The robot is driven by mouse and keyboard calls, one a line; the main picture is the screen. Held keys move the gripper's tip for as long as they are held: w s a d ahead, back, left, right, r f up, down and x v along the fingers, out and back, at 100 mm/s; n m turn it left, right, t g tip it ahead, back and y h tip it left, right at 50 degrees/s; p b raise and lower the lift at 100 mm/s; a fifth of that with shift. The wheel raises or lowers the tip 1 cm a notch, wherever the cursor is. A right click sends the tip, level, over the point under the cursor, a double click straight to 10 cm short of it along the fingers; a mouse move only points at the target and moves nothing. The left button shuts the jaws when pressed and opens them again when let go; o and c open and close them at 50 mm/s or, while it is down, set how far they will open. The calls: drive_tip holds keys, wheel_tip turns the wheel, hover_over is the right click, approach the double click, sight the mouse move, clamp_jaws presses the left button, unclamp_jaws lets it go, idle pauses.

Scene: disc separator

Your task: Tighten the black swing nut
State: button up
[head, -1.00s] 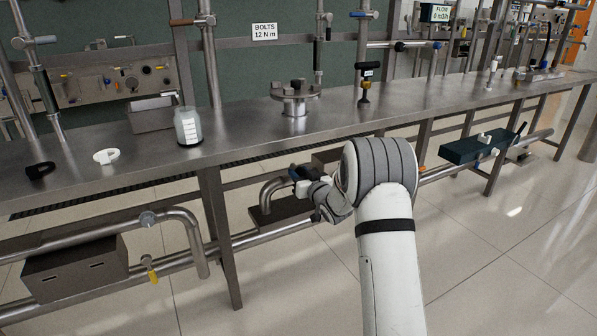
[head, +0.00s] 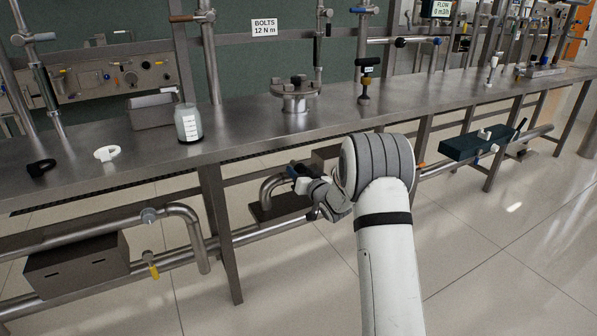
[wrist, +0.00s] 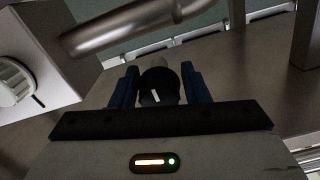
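In the wrist view, a round black knob-like part (wrist: 158,88) with a short white mark and a grey tip behind it sits between the two blue fingers of my gripper (wrist: 160,82). It could be the black swing nut; its shape alone does not settle this. It fills nearly the whole gap, and I cannot tell if both fingers press on it. In the head view, my gripper (head: 299,172) is small, below the bench's front edge near a bent pipe, and its fingertips are partly hidden.
The wrist view shows a steel pipe (wrist: 120,28) ahead and a white ridged knob (wrist: 14,82) on a pale box at left. In the head view, the steel bench (head: 240,128) carries a bolted flange (head: 296,101), a jar (head: 188,124) and a white ring part (head: 106,154).

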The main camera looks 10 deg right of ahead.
drive_tip(key=shift+o, duration=1.2)
drive_tip(key=shift+r, duration=0.15)
drive_tip(key=shift+d+r, duration=0.1)
drive_tip(key=p+v, duration=0.2)
drive_tip(key=v, duration=0.5)
drive_tip(key=shift+s, duration=0.4)
